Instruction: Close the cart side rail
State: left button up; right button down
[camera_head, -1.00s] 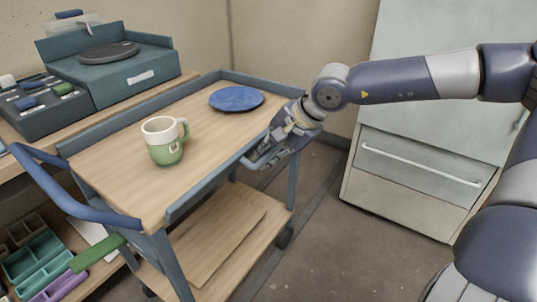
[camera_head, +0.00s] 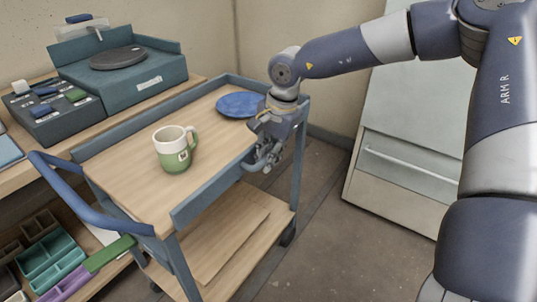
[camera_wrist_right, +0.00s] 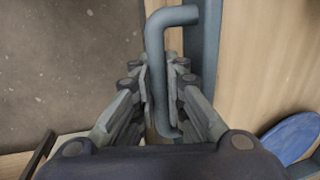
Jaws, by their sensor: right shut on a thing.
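The cart (camera_head: 135,185) has a wooden top with a blue-grey rim. Its side rail (camera_head: 205,194) runs along the right long edge, and its far part is hidden behind my right gripper (camera_head: 266,160). This gripper is at the rail's far portion, fingers pointing down. In the right wrist view its fingers (camera_wrist_right: 160,100) are closed around a bent blue-grey bar handle (camera_wrist_right: 156,60), with the rail (camera_wrist_right: 203,45) just right of it. I cannot tell whether the rail is fully upright. My left gripper is out of view.
A green-white mug (camera_head: 174,150) and a blue plate (camera_head: 240,104) stand on the cart top; the plate also shows in the right wrist view (camera_wrist_right: 293,137). A blue push handle (camera_head: 85,208) is at the near end. A cabinet (camera_head: 400,165) stands right; floor between is clear.

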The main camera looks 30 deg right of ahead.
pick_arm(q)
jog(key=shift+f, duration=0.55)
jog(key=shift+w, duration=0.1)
pick_arm(e)
jog(key=c, duration=1.9)
grip_release()
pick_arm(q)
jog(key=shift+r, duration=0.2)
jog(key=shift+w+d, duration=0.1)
pick_arm(e)
jog(key=shift+r, duration=0.1)
jog(key=r, duration=0.4)
jog(key=s+r, duration=0.1)
jog(key=r, duration=0.3)
jog(key=d+r, duration=0.1)
jog(key=r, duration=0.2)
jog(key=shift+s+r, duration=0.35)
jog(key=shift+r, duration=0.05)
